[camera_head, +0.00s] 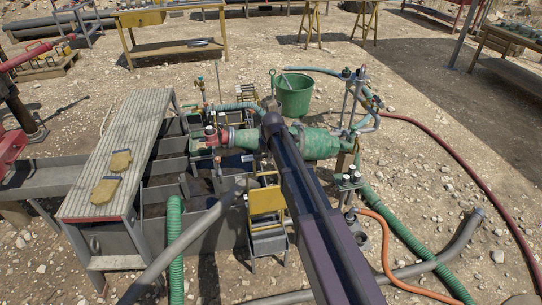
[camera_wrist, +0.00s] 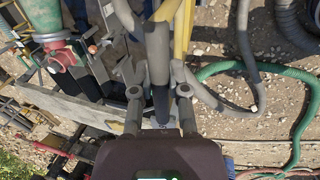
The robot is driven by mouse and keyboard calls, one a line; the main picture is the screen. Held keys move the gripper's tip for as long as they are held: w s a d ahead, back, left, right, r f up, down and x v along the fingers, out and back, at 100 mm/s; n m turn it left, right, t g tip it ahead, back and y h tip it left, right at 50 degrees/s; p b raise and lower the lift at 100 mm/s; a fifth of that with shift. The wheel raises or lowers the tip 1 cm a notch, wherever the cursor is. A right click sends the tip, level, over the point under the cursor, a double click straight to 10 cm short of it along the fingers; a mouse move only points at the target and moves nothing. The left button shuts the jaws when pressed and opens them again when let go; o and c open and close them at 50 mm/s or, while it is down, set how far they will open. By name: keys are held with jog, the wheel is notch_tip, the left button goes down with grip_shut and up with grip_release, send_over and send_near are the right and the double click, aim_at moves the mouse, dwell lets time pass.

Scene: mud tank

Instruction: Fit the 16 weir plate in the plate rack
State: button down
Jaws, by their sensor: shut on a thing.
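My gripper (camera_wrist: 159,45) is shut in the wrist view, its fingers closed near the top centre. A narrow yellow edge (camera_wrist: 183,30) shows at the fingertips; it looks like the weir plate seen nearly edge-on, and its number cannot be read. In the head view a yellow panel (camera_head: 265,200) stands just left of my dark arm, upright, above a small grey stand with legs (camera_head: 268,243) that may be the plate rack. Whether the panel sits in the stand or hangs above it cannot be told. My gripper is mostly hidden there by my arm.
A walkway plank (camera_head: 117,150) with gloves spans the grey tank at left. A green bucket (camera_head: 293,94), green pump bodies and pipework lie beyond. A green hose (camera_head: 400,232) and an orange hose (camera_head: 388,262) run on the gravel at right. Workbenches stand behind.

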notch_tip(320, 180, down, 17)
jog(key=b, duration=1.6)
jog(key=shift+s+r, duration=0.1)
dwell(0.3)
dwell(0.4)
jog(key=shift+f+b, duration=3.25)
jog(key=shift+b, duration=0.05)
jog(key=shift+f, duration=0.15)
